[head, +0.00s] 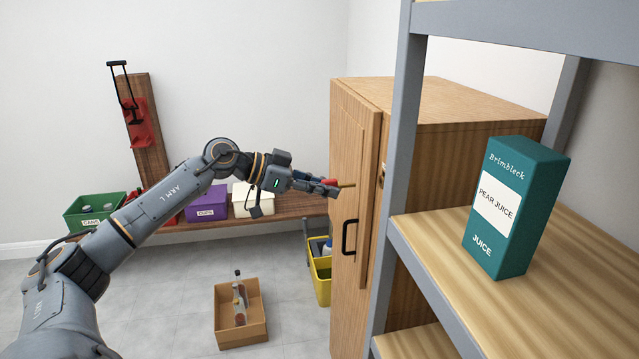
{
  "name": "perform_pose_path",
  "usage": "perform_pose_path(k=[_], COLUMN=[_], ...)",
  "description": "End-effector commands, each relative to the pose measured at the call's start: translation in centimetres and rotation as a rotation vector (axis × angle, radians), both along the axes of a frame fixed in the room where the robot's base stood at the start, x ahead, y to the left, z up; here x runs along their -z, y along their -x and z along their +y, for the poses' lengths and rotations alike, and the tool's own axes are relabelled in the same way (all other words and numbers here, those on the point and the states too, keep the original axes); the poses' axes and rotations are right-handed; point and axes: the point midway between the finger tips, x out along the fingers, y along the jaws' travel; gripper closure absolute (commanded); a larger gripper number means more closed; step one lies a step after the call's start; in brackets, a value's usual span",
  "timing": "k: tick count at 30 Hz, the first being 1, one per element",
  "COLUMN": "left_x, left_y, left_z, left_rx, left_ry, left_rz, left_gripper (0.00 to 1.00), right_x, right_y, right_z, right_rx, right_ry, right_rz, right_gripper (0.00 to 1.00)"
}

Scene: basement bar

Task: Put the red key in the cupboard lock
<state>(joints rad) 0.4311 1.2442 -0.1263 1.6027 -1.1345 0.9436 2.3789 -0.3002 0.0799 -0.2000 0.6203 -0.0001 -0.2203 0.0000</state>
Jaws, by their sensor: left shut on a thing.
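My left gripper (322,188) reaches in from the left and is shut on the red key (331,182). The key's red part is at the fingers and its brass-coloured shaft points right, roughly level. The shaft overlaps the front of the wooden cupboard (460,104) in the picture; I cannot tell whether it touches. A small brass-coloured fitting (381,175), perhaps the lock, shows on the cupboard to the right of the key tip, close to the shelf post. The cupboard's black handle (348,237) is below the key. My right gripper is out of view.
A grey-framed shelf (400,190) with a juice carton (515,207) stands close on the right, partly covering the cupboard. A bench (290,205) behind carries a green cans crate (92,212), a purple box (206,204) and a white box (243,200). A cardboard box (240,338) and yellow bucket (321,286) are on the floor.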

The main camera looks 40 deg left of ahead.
Motion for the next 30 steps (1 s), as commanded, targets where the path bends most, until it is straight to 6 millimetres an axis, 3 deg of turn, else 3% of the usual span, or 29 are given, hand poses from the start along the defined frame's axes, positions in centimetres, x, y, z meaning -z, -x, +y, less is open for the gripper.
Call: perform_pose_path(k=[30], left_x=[-0.2], left_y=[-3.1], left_z=[-2.8], left_rx=[0.003], left_ry=[0.000], left_rz=[-0.001], left_gripper=[1.00], right_x=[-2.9], right_y=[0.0], right_z=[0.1], right_rx=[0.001], right_ry=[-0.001], right_rz=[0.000], right_gripper=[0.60])
